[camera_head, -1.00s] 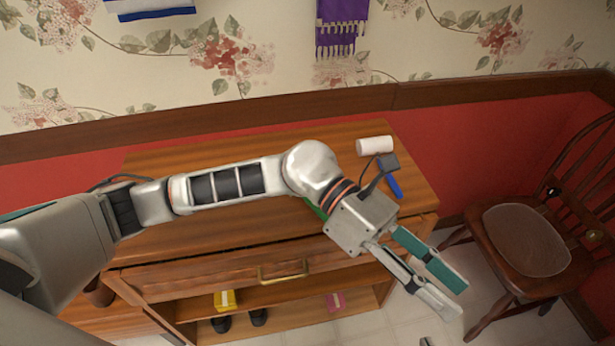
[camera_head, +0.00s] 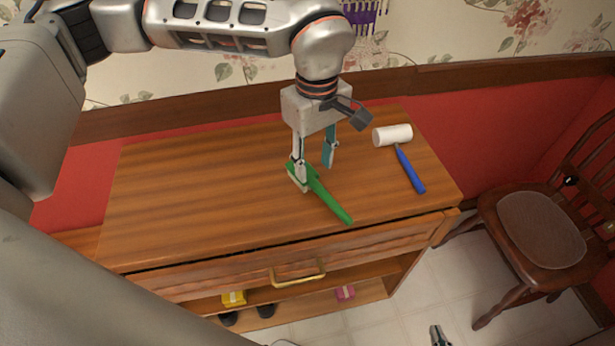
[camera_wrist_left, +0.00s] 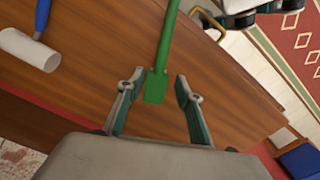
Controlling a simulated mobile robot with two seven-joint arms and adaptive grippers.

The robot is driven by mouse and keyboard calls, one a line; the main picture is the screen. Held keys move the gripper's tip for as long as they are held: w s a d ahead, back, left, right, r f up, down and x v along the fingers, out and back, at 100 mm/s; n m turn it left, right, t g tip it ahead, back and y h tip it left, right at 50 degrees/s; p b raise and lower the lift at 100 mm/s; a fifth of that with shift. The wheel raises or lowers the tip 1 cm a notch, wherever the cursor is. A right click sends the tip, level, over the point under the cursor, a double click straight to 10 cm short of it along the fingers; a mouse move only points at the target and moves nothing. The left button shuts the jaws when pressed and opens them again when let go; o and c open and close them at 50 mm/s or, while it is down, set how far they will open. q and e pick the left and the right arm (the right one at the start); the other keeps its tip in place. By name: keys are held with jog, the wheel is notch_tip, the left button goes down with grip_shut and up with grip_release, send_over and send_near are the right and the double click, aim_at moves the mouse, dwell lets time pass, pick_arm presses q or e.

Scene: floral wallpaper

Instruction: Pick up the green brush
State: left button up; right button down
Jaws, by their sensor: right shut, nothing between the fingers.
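The green brush (camera_head: 331,203) lies on the wooden cabinet top, its long handle pointing toward the front right. It also shows in the left wrist view (camera_wrist_left: 164,55). My left gripper (camera_head: 315,174) points down over the brush's wider rear end and is open. In the left wrist view my left gripper's fingers (camera_wrist_left: 158,105) stand on either side of the brush end, with gaps visible between. One finger partly overlaps the brush in the head view. The tip of my right gripper (camera_head: 438,335) shows low at the bottom edge, shut and empty, away from the cabinet.
A white-headed, blue-handled tool (camera_head: 409,168) lies right of the brush on the cabinet top (camera_head: 190,210). The left part of the top is clear. A drawer handle (camera_head: 298,274), a yellow box (camera_head: 234,298) and a pink box (camera_head: 345,293) are below. A chair (camera_head: 540,235) stands right.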

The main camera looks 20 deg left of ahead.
aim_at(316, 182)
pick_arm(q)
jog(key=f, duration=0.7)
jog(key=shift+s+d+b, duration=0.1)
jog(key=shift+d+b, duration=0.15)
jog(key=shift+b, duration=0.05)
jog(key=shift+c, duration=0.2)
grip_shut()
